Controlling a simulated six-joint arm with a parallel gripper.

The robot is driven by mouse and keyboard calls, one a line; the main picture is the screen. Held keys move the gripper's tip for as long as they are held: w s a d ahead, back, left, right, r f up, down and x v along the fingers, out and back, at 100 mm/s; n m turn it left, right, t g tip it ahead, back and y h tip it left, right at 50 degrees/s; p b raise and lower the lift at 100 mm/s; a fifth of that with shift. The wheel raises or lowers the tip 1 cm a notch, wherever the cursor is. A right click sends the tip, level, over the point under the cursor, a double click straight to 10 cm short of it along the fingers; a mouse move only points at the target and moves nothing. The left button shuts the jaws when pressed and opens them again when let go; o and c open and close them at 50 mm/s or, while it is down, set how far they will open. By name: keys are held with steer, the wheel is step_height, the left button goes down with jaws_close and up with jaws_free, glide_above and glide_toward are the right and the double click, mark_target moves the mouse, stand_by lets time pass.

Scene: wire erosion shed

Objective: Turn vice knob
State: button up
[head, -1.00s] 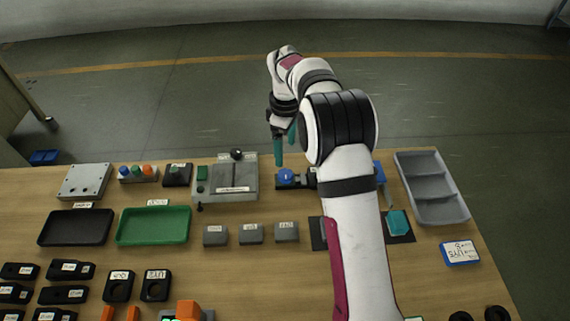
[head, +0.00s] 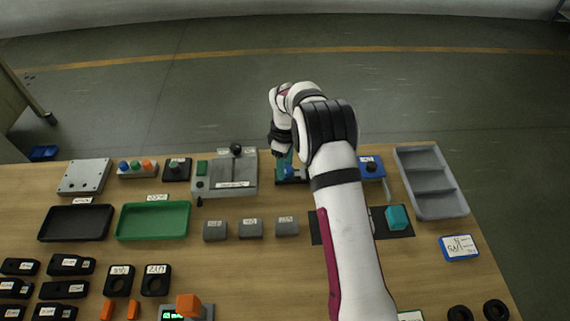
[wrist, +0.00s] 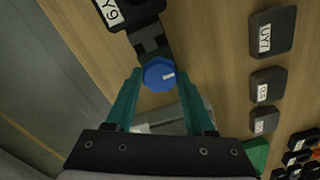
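The blue vice knob (wrist: 159,75), with a white mark on its face, sits at the end of a dark vice body (wrist: 146,12) in the wrist view. My gripper (wrist: 162,74) is open, with one teal finger on each side of the knob. In the head view the knob (head: 290,172) is partly hidden by my gripper (head: 284,168), which points down at the back of the table. My arm covers part of the vice's surroundings there.
A grey machine block (head: 234,174) with a black knob stands just left of the vice. A blue box (head: 371,169) stands to the right, near a grey divided tray (head: 441,207). Several grey labelled blocks (head: 251,229) lie in front. The wood between them is bare.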

jaws_close()
